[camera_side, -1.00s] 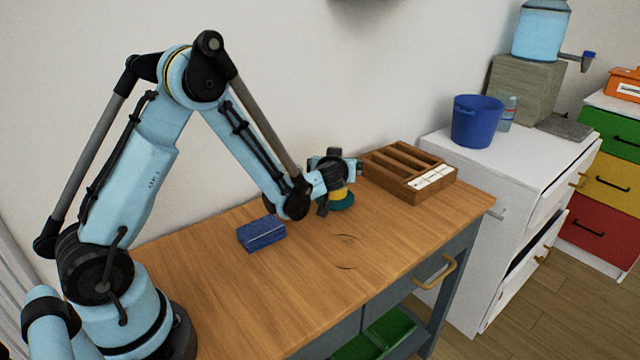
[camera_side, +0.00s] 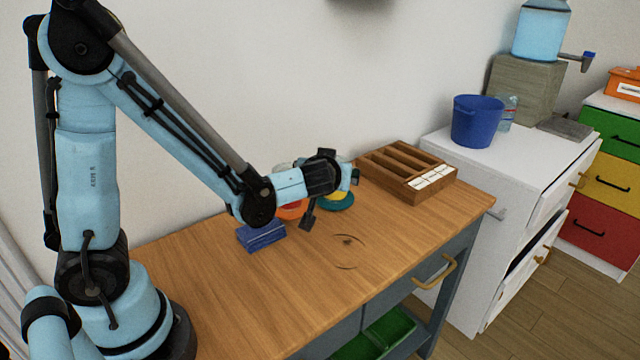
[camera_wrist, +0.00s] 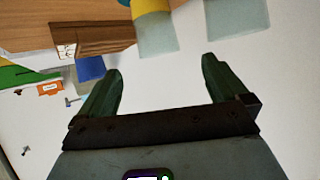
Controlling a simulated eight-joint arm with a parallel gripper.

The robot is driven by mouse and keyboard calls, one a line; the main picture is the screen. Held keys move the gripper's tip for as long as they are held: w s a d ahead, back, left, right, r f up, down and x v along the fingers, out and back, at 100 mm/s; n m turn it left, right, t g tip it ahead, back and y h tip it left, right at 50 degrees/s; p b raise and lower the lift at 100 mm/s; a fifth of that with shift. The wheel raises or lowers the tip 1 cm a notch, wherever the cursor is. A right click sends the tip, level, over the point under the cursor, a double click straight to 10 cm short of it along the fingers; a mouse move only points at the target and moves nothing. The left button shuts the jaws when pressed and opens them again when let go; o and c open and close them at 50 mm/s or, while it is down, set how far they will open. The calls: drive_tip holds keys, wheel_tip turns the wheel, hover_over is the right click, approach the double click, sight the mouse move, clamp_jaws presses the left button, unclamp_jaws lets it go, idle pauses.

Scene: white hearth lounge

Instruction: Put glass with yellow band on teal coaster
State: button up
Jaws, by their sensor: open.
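The glass with the yellow band (camera_wrist: 157,30) is clear and shows upside down in the wrist view, its yellow band near its base. In the side view, the yellow band (camera_side: 334,195) shows over the teal coaster (camera_side: 340,204), partly behind my gripper. The glass appears to stand upright on that coaster; a teal edge also shows in the wrist view (camera_wrist: 123,2). My gripper (camera_wrist: 160,72) is open, with nothing between its green fingers.
A second clear glass (camera_wrist: 236,14) is nearby. An orange coaster (camera_side: 291,211) lies left of my gripper, partly hidden. A blue box (camera_side: 261,236) lies at the left, and a wooden compartment box (camera_side: 408,184) stands at the right. The front of the tabletop is clear.

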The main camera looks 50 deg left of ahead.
drive_tip(key=s+d+r+m+g+h, duration=0.1)
drive_tip(key=s+d+m+h, duration=0.2)
drive_tip(key=s, duration=0.3)
drive_tip(key=s+d+r+m+h, duration=0.1)
drive_tip(key=s+d+m+h, duration=0.3)
drive_tip(key=s, duration=0.3)
drive_tip(key=shift+s+r+m+g+h, duration=0.25)
drive_tip(key=shift+m+g+h, duration=0.15)
drive_tip(key=shift+m+h, duration=0.3)
